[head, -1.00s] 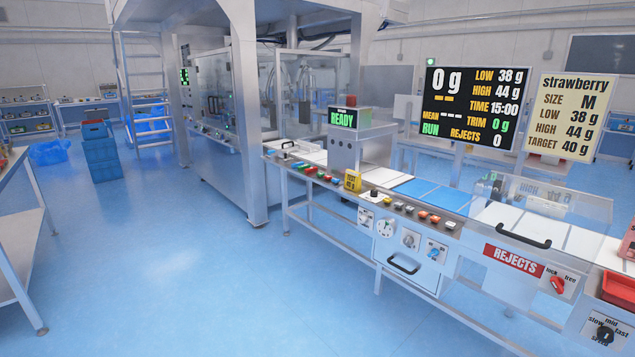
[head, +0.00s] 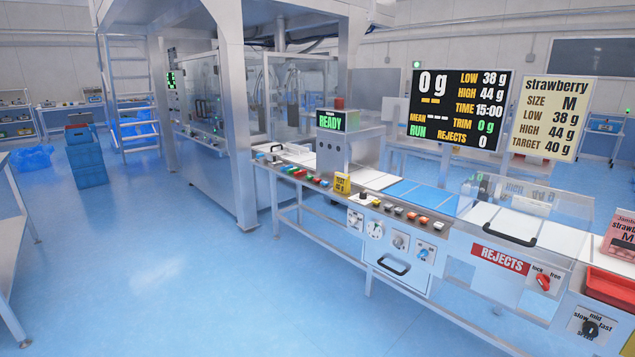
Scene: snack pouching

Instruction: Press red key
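Two rows of small coloured keys sit on the front rail of the conveyor line. The left row has a red key (head: 300,173), a green key (head: 309,176) and a blue key (head: 317,180). The right row, past the yellow test block (head: 342,184), has orange-red keys (head: 411,215) and a white key (head: 399,211). The keys are small, so exact shades and any labels on them are hard to tell. Neither of my grippers is in view.
A READY display (head: 331,121) stands over the belt. A black screen (head: 459,111) reads 0 g and RUN; a strawberry card (head: 554,117) is beside it. A clear cover with a black handle (head: 510,234) and a red bin (head: 609,287) are at right. The blue floor (head: 180,280) in front is clear.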

